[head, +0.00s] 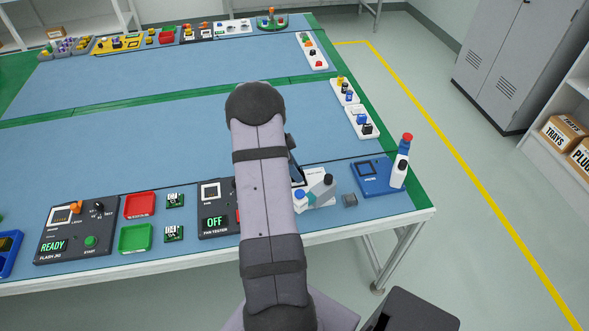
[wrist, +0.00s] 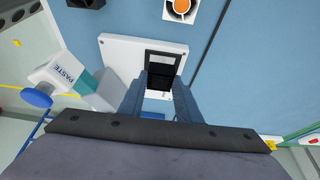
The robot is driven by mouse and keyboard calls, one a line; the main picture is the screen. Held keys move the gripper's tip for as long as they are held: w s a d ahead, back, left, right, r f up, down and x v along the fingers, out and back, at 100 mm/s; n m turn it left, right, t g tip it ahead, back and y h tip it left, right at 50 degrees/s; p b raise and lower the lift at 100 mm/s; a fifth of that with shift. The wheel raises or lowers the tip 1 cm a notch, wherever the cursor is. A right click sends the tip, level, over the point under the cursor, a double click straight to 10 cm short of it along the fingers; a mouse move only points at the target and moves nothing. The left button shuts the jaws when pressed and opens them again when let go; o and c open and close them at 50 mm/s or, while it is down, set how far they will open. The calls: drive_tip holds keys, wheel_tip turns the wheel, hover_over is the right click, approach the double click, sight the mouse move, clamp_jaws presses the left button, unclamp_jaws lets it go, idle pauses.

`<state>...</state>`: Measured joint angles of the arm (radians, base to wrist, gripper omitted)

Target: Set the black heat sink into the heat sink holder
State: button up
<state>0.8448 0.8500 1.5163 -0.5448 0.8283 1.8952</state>
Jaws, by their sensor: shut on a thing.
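My gripper (wrist: 160,88) is shut on the black heat sink (wrist: 160,77), seen between the two fingers in the wrist view. Beneath them is a white plate (wrist: 118,52) with a dark, grey-edged opening, which looks like the heat sink holder. The heat sink is over or at this opening; I cannot tell whether it is inside or still above it. In the head view the plate (head: 312,174) shows only partly, right of my arm. My arm hides most of the gripper and the heat sink there.
A grey block (head: 349,200) and a blue probe unit (head: 372,176) are to the right. The fan tester (head: 214,222) is left of my arm.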

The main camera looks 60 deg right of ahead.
drive_tip(key=shift+f+b, duration=0.75)
drive_tip(key=shift+b, duration=0.15)
idle(0.5)
drive_tip(key=o, duration=1.1)
drive_tip(key=b+v, duration=0.2)
drive_tip(key=v, duration=0.5)
drive_tip(key=shift+r, duration=0.15)
drive_tip(key=shift+w, duration=0.1)
